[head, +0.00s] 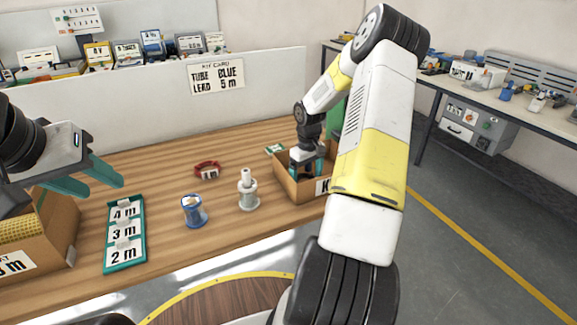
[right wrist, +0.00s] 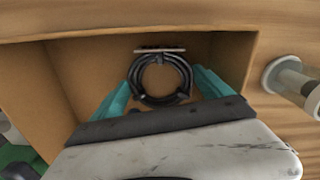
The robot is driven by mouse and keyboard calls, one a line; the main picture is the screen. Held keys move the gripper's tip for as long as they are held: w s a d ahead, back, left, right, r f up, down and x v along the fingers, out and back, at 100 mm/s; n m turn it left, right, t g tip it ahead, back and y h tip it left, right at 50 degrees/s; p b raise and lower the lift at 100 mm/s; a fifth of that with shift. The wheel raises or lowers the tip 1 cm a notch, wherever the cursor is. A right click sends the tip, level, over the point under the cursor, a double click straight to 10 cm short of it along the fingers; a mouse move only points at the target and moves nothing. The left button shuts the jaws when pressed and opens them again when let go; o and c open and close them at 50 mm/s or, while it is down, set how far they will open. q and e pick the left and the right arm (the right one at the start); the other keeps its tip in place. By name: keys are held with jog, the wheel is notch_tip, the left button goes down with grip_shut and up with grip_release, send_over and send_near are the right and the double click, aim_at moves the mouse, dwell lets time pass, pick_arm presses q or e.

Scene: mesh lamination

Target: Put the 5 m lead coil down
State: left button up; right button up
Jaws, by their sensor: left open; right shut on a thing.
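A black lead coil (right wrist: 160,78) with a pale flat tag edge at its top sits between the teal fingers of my right gripper (right wrist: 163,88), which is shut on it. The gripper and coil are inside the cardboard kit box (right wrist: 85,80); I cannot tell whether the coil touches the floor. In the head view my right gripper (head: 308,168) reaches down into the box (head: 297,192), whose label is partly hidden by my arm. The coil's length marking is not readable. My left gripper (head: 105,178) is open and empty above the table's left side.
A teal tray (head: 108,265) marked 4 m, 3 m and 2 m, a blue spool (head: 194,212), a pale spool (head: 248,192) and a red coil (head: 207,170) stand on the table. Another cardboard box (head: 62,235) is at left.

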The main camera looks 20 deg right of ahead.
jog(key=o, duration=1.1)
jog(key=shift+o, duration=0.2)
jog(key=s+a+r+t, duration=0.1)
jog(key=s+a+r, duration=0.15)
jog(key=r, duration=0.85)
jog(key=s+a+r, duration=0.1)
jog(key=a+r, duration=0.3)
jog(key=r, duration=0.6)
jog(key=s+a+r+m+t, duration=0.1)
jog(key=s+a+r, duration=0.2)
jog(key=s, duration=0.4)
jog(key=s+a+r+t+y, duration=0.1)
jog(key=s+a+r+t, duration=0.1)
jog(key=s+a+r, duration=0.2)
jog(key=s+a+r+m+t+y, duration=0.1)
jog(key=s+a+r+t, duration=0.1)
jog(key=s+a, duration=0.5)
jog(key=s+r, duration=0.1)
jog(key=s, duration=0.2)
jog(key=shift+s+r+m, duration=0.25)
jog(key=shift+s+m, duration=0.05)
jog(key=shift+s, duration=0.05)
